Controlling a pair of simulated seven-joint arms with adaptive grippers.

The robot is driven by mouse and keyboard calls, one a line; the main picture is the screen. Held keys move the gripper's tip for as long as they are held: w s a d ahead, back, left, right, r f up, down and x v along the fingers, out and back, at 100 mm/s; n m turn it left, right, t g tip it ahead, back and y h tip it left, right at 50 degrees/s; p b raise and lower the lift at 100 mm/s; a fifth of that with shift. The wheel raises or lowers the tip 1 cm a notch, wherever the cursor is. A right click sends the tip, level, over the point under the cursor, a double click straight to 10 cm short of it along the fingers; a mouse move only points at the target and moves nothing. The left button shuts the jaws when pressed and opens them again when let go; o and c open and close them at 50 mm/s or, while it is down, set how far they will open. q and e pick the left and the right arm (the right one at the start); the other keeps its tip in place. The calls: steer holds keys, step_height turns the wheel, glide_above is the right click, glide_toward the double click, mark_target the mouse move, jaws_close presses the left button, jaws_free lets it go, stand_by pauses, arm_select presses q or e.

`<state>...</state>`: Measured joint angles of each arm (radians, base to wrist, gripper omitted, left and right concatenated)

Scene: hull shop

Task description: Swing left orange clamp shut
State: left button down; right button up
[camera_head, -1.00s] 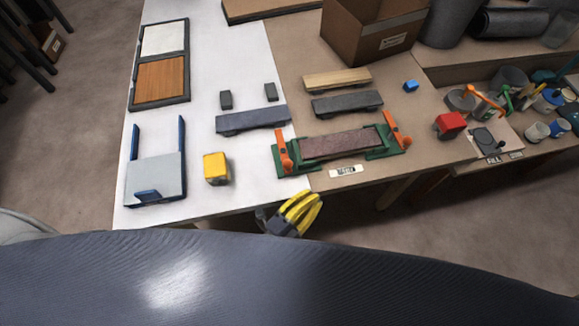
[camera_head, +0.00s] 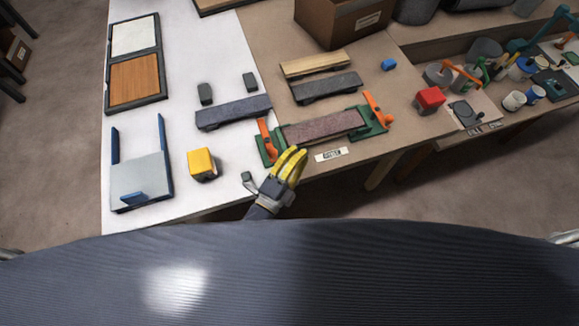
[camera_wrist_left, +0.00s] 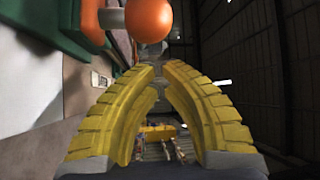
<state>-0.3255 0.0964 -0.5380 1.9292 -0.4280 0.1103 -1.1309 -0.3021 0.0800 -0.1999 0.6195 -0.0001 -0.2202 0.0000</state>
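The left orange clamp (camera_head: 264,138) stands at the left end of a green fixture (camera_head: 369,128), its handle raised. A brown-red block (camera_head: 322,127) lies in the fixture. A second orange clamp (camera_head: 377,109) stands raised at the right end. My left gripper (camera_head: 297,153), with yellow fingers, is just in front of the left clamp at the table's front edge. In the left wrist view its fingertips (camera_wrist_left: 160,70) come together with nothing seen between them. The clamp's orange knob (camera_wrist_left: 149,18) is just beyond the tips; contact cannot be told. My right gripper is out of view.
A yellow block (camera_head: 202,164) and a grey-blue holder (camera_head: 140,176) stand to the left. A label plate (camera_head: 331,155) lies in front of the fixture. Wood and grey bars (camera_head: 316,63) lie behind it, and a red block (camera_head: 430,99) to the right.

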arm_select(q)
steer(key=shift+a+f, duration=0.2)
steer(key=shift+a, duration=0.75)
steer(key=shift+a+f, duration=0.15)
steer(key=shift+a, duration=0.75)
